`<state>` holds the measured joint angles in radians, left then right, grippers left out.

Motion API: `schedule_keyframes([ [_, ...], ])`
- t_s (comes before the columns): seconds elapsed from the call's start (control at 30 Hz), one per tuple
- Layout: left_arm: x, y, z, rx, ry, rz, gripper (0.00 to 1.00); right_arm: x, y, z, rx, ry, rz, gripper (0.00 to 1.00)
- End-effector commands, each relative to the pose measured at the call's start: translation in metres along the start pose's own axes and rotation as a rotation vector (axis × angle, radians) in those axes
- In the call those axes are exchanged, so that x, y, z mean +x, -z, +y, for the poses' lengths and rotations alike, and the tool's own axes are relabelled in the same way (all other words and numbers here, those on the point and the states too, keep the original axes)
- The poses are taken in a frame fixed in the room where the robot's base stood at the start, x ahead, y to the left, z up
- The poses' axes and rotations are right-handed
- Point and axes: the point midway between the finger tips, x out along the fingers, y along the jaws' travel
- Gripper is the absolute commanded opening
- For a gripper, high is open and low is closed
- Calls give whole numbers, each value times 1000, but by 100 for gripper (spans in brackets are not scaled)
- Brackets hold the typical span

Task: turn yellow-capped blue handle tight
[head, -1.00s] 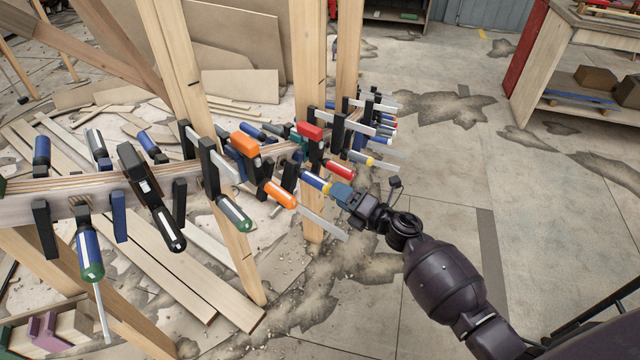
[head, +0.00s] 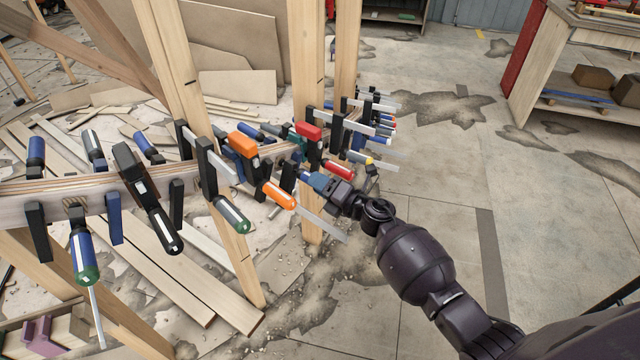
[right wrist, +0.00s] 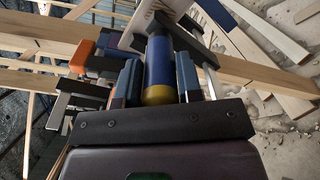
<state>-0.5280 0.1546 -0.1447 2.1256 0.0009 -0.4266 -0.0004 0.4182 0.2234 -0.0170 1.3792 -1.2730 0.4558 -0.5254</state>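The yellow-capped blue handle shows in the right wrist view (right wrist: 159,68), its yellow end towards my palm. It belongs to a bar clamp on the curved wooden stringer (head: 65,190). In the head view my right gripper (head: 312,181) covers most of this handle. In the right wrist view its two blue-grey fingers (right wrist: 158,80) lie on either side of the handle, with what look like thin gaps beside it. The gripper looks open around the handle. My left gripper is not in view.
Neighbouring clamps crowd close: an orange handle (head: 280,195), a red handle (head: 338,170) and a green-capped handle (head: 232,213). A steel clamp bar (head: 322,224) sticks out below my right gripper. Wooden posts (head: 306,60) stand behind. The floor at right is clear.

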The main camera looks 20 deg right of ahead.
Motion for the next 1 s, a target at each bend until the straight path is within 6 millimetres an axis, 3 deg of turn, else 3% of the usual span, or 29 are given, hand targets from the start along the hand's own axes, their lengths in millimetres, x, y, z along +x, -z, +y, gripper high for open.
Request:
schedule_keyframes([
  [0.03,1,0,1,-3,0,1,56,0,0,0,0,0,0,25],
  [0.17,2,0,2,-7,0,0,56,0,0,0,0,0,0,7],
  [0.47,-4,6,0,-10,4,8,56,0,-2,3,108,-2,0,7],
  [0.77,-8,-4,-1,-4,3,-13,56,0,0,0,141,0,0,7],
  [0.8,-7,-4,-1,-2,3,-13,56,0,0,0,141,0,0,35],
  [0.93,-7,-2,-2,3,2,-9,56,0,0,0,140,0,0,55],
  [1.0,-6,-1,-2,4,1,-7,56,0,0,0,139,0,0,56],
])
